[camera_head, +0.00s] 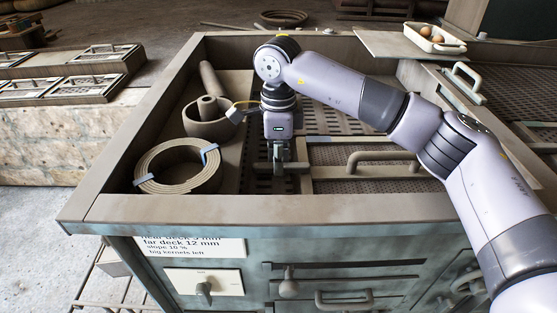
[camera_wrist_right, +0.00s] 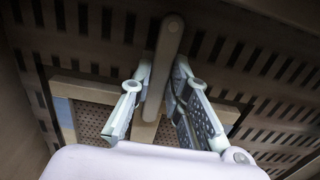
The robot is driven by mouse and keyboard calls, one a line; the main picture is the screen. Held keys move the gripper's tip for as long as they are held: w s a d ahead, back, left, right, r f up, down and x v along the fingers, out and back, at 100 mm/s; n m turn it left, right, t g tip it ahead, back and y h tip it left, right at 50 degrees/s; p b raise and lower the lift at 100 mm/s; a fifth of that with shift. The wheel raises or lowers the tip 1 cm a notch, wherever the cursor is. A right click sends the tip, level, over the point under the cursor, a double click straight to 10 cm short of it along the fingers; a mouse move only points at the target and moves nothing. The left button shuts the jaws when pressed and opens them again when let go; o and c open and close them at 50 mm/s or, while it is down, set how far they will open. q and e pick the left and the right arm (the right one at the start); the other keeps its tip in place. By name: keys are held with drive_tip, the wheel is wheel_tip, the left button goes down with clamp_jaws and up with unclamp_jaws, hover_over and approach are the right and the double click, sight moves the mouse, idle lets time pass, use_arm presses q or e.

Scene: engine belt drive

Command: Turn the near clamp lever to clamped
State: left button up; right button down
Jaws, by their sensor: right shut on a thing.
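My right gripper (camera_head: 278,155) points down over the slotted deck inside the machine's open top, near its front wall. In the right wrist view its two fingers (camera_wrist_right: 164,75) stand either side of a grey-brown bar, the near clamp lever (camera_wrist_right: 170,42), and are shut on it. The lever runs between the fingertips, its rounded end reaching past them. In the head view the lever (camera_head: 299,169) lies mostly across the picture below the gripper, partly hidden by the fingers. My left gripper is not in view.
A coiled belt (camera_head: 165,181) with blue clips lies left of the gripper. A bowl (camera_head: 205,128) holding a roll is behind it. A mesh screen with a handle (camera_head: 381,157) lies close on the right. A white tray of eggs (camera_head: 433,47) is at the back right.

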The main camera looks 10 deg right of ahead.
drive_tip(key=shift+w+r, duration=0.1)
drive_tip(key=c, duration=1.5)
unclamp_jaws()
wheel_tip(320, 180, up, 12)
drive_tip(key=shift+f, duration=0.1)
